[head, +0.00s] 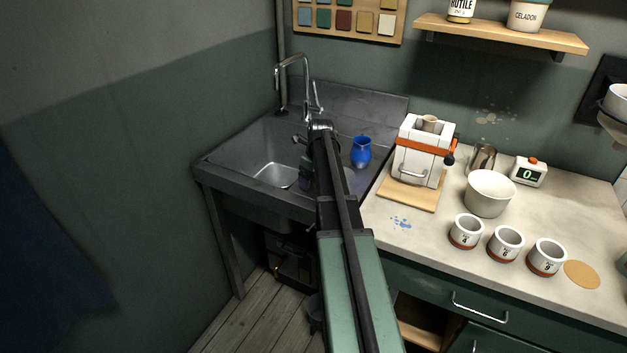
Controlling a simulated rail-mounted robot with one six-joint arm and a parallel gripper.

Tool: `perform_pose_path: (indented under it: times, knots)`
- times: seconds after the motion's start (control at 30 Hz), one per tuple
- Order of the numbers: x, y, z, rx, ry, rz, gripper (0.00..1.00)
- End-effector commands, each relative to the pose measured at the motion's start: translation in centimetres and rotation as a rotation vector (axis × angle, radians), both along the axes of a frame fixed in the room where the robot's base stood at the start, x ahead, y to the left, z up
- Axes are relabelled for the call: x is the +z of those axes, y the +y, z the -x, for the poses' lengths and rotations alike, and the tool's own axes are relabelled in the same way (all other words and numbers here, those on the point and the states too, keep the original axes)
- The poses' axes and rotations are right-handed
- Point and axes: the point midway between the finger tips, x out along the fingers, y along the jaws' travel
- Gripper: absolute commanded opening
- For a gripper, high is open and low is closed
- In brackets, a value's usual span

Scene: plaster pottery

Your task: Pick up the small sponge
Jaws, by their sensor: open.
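I cannot make out a small sponge anywhere in the head view; my arm covers part of the sink and could hide it. My gripper (306,184) hangs from the far end of my arm, over the metal sink (231,166). It is open, dark and small in the picture, and partly covered by my arm. Its fingertips are hard to separate from the basin behind, and I see nothing held between them.
A tall faucet (291,66) rises behind the basin. On the counter (430,245) are a white machine (422,160), a white bowl (490,194), a metal pitcher (481,159), a timer (528,172) and several cups (466,231).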

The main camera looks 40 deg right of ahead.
Motion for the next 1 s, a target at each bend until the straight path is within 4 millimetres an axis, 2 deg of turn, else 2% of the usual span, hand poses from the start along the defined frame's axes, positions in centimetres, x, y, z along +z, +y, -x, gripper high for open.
perform_pose_path:
  times: [0.03,0.3,0.37,0.77,0.87,1.0]
  knots:
    - [0.0,0.0,0.0,0.0,0.0,0.0,0.83]
    - [0.0,0.0,0.0,0.0,0.0,0.0,0.41]
    - [0.0,0.0,0.0,0.0,0.0,0.0,0.35]
    - [0.4,0.0,0.0,0.0,0.0,0.0,0.34]
    - [1.4,0.0,0.0,0.0,0.0,0.0,0.34]
    - [3.8,0.0,0.0,0.0,0.0,0.0,0.34]
